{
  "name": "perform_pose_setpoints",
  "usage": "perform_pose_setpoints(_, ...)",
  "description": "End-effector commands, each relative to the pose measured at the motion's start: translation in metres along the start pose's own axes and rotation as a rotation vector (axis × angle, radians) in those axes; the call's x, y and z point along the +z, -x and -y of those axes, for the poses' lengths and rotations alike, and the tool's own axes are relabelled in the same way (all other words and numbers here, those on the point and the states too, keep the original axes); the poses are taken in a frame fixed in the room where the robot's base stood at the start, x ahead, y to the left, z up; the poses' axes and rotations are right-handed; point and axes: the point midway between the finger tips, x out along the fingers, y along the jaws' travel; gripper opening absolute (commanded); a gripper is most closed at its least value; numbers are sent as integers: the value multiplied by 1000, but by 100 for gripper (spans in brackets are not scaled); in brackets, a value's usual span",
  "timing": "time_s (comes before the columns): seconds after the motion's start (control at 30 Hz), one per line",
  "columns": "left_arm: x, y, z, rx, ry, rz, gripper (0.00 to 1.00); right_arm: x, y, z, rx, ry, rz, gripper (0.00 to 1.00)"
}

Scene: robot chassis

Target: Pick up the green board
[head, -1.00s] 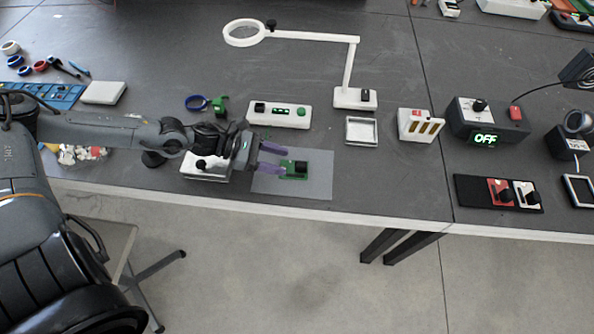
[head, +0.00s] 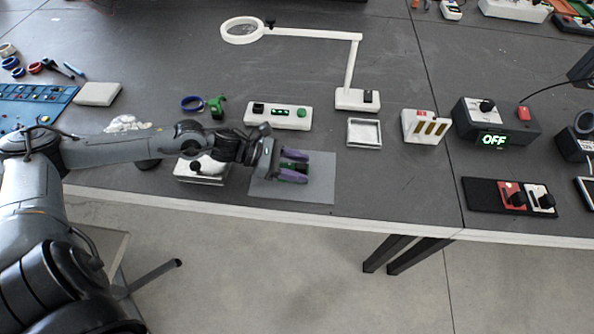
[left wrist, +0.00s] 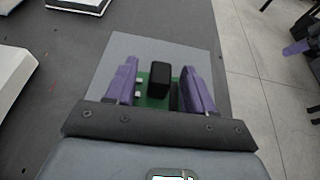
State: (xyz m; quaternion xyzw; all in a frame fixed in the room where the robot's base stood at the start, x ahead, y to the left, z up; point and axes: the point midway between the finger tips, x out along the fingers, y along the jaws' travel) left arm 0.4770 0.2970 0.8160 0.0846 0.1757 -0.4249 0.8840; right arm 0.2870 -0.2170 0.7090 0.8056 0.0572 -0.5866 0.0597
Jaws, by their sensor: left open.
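The green board (head: 293,165), a small circuit board, lies on the grey mat (head: 320,185) near the table's front edge. In the left wrist view the green board (left wrist: 153,101) carries a tall black block and small pale parts. My left gripper (head: 303,166) is open, with its purple fingers on either side of the board. The left wrist view shows the fingers (left wrist: 160,75) flanking the board, with a gap visible beside it. Part of the board is hidden by the fingers and gripper body. A purple finger, seemingly of my right gripper (left wrist: 297,47), shows at that view's right edge.
A white box with a black knob (head: 203,170) stands just left of the mat, below my left arm. A white box with a green button (head: 278,115) and a white tray (head: 364,133) lie behind. The table's front edge is close.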

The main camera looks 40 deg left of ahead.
Motion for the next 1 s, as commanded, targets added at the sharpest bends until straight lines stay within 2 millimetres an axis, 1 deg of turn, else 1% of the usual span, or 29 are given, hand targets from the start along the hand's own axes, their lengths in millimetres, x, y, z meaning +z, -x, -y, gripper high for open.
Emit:
perform_pose_setpoints(0.13, 0, 0, 0, 0, 0, 0, 53, 0, 1, 0, 1, 2, -1, 0)
perform_pose_setpoints(0.4, 0, 0, 0, 0, 0, 0, 12, 0, 1, -2, 7, 9, 0, 0)
perform_pose_setpoints(0.47, 0, 0, 0, 0, 0, 0, 3, 0, 1, -2, 7, 10, 0, 0)
perform_pose_setpoints(0.5, 0, 0, 0, 0, 0, 0, 0, 0, 1, -2, 7, 10, 0, 0)
perform_pose_setpoints(0.77, 1, 1, 0, 0, 0, 0, 0, 0, 1, -2, 7, 9, -1, 0)
perform_pose_setpoints(0.87, 4, 2, 0, 0, -1, 0, 0, -1, 3, -2, 6, 8, -1, 0)
perform_pose_setpoints(1.0, 13, 6, 0, 0, -2, -1, 0, -2, 7, -1, 4, 5, -1, 0)
